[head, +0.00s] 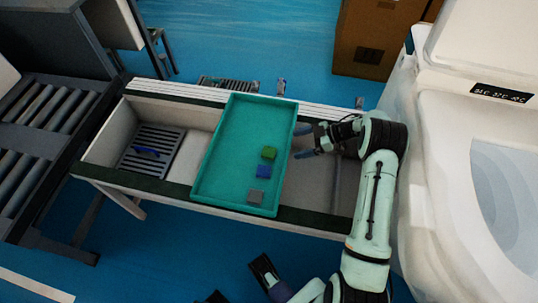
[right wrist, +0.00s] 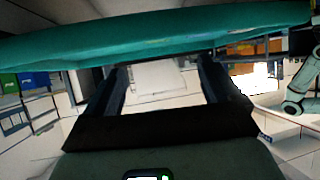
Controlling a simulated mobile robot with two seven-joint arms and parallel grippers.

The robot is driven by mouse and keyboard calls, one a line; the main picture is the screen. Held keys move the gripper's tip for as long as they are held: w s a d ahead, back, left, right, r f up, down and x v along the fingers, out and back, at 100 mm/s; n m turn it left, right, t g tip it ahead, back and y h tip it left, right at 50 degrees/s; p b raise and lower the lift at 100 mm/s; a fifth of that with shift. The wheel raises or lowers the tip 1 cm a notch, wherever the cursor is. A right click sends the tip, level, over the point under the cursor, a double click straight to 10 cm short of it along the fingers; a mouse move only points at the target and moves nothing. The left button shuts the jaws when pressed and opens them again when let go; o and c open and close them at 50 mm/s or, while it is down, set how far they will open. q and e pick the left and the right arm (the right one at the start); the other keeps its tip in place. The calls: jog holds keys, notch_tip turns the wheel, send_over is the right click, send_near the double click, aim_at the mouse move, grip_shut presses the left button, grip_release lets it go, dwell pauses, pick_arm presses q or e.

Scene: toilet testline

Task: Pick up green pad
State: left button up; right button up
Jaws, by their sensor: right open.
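The green pad (head: 268,153) is a small green block lying in a teal tray (head: 229,140), in the tray's right half. A blue block (head: 263,171) and a grey block (head: 255,196) lie in a line below it. My right gripper (head: 303,142) is open and empty, just right of the tray's right rim and apart from the pad. In the right wrist view its two dark fingers (right wrist: 160,78) are spread, with the tray's teal side (right wrist: 150,40) across the top. The pad is hidden there.
The tray rests across a long pale bench (head: 325,180) with dark edges. A white toilet (head: 440,150) stands close right of my right arm. A roller conveyor (head: 45,105) is at left.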

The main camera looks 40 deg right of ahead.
aim_at(270, 152)
jog(key=b+x, duration=0.1)
jog(key=x, duration=1)
jog(key=shift+w, duration=0.1)
pick_arm(q)
jog(key=w+f, duration=0.1)
jog(key=w+a+f, duration=0.1)
jog(key=shift+w+a+t, duration=0.1)
jog(key=shift+w+t, duration=0.25)
jog(key=shift+t, duration=0.05)
pick_arm(e)
jog(key=shift+d, duration=0.1)
jog(key=c, duration=1.5)
